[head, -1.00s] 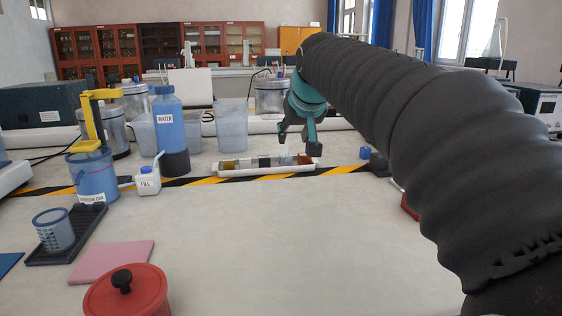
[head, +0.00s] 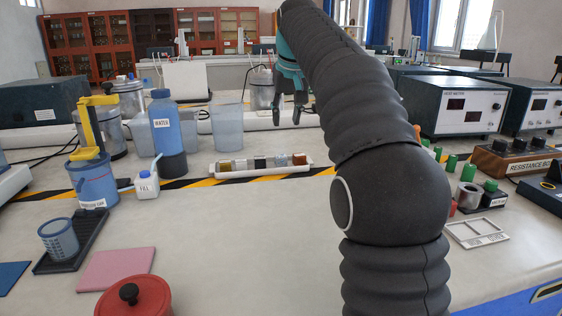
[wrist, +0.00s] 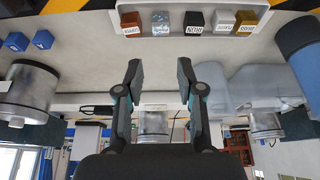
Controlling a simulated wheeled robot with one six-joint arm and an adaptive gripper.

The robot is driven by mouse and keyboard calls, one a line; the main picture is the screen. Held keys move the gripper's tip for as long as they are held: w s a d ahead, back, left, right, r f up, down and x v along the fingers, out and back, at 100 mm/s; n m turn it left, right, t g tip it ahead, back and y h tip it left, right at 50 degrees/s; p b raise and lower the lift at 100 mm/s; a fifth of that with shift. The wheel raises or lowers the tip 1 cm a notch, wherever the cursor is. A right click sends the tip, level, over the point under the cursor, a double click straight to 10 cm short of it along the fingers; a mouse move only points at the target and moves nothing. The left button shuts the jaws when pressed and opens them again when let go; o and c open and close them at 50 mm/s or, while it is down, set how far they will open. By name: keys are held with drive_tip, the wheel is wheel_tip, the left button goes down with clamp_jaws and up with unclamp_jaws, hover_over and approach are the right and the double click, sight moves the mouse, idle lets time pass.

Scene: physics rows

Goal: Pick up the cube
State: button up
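Several small labelled cubes stand in a row in a white tray (head: 262,173) on the bench: brown (head: 225,166), silver-grey (head: 240,165), black (head: 260,163), clear (head: 280,160) and red (head: 299,159). The task does not say which cube. In the wrist view the same row shows at the top, with the black cube (wrist: 194,22) near its middle. Two blue cubes (wrist: 30,40) lie apart at the upper left there. My gripper (head: 289,112) is open and empty, above and beyond the tray; its spread fingers (wrist: 160,68) also show in the wrist view.
A red pot (head: 134,300) is at the front. Meters (head: 457,105) stand at the right. The bench centre is clear.

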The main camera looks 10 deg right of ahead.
sight(281, 156)
drive_tip(key=x, duration=1.3)
drive_tip(key=shift+s+a, duration=0.1)
clamp_jaws()
